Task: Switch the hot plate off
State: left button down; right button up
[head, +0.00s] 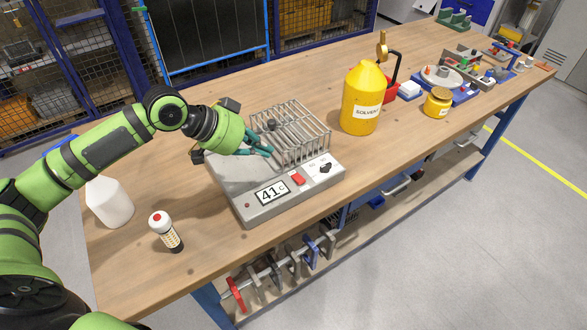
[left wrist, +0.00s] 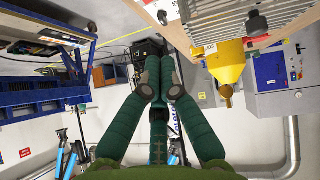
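The hot plate (head: 228,181) is a pale grey box on the workbench. Its sloped front carries a lit display (head: 271,192) reading 41 °C, a red rocker switch (head: 298,179) and a black knob (head: 325,168). I cannot tell the switch's position. A wire rack (head: 305,135) stands on its top. My left gripper (head: 268,144) hovers over the hot plate beside the rack, behind the switch and apart from it. In the left wrist view its dark green fingers (left wrist: 160,78) converge, with nothing visible between them. How far they are closed is unclear. My right gripper is out of view.
A yellow solvent bottle (head: 362,104) stands right of the rack, with a red can (head: 391,84) behind it. A white bottle (head: 110,203) and a small capped bottle (head: 165,232) stand left. The bench (head: 205,258) is bare before the hot plate. Clamps hang below.

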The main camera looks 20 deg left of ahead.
pick_arm(q)
jog(key=p, duration=0.3)
send_over(298, 179)
jog(key=a, duration=0.1)
notch_tip(298, 179, down, 6)
jog(key=shift+a+f, duration=0.15)
notch_tip(298, 179, down, 2)
jog(key=shift+s+f+p, duration=0.15)
jog(key=shift+f+p, duration=0.1)
jog(key=shift+p, duration=0.25)
jog(key=shift+s+f, duration=0.15)
jog(key=shift+f, duration=0.45)
